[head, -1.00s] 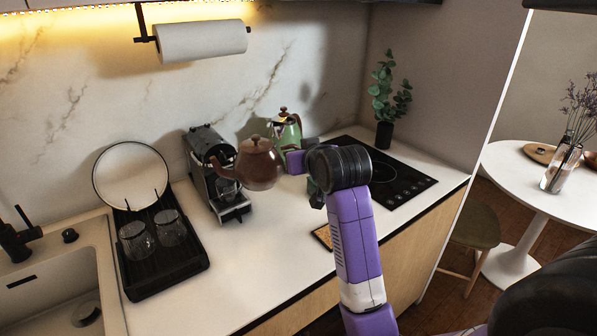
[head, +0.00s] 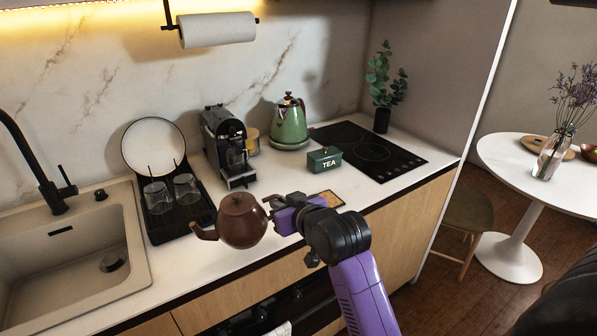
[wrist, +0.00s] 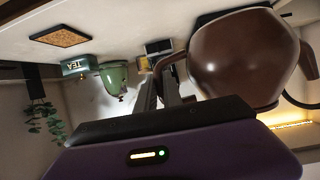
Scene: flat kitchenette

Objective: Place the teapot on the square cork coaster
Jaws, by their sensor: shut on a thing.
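The brown teapot (head: 241,222) is held in the air in front of the counter's front edge, spout to the left. My gripper (head: 271,207) is shut on its handle, at the teapot's right side. In the wrist view the teapot (wrist: 240,58) fills the upper right, with its handle between the fingers (wrist: 160,92). The square cork coaster (head: 331,199) lies on the counter near its front edge, to the right of the teapot and partly hidden by my gripper. The coaster with its dark rim shows whole in the wrist view (wrist: 62,36), with nothing on it.
A green TEA box (head: 324,160) stands just behind the coaster, with a green kettle (head: 289,124) farther back. A coffee machine (head: 228,148) and a drying rack with glasses (head: 172,205) stand left. The black hob (head: 370,150) is at the right.

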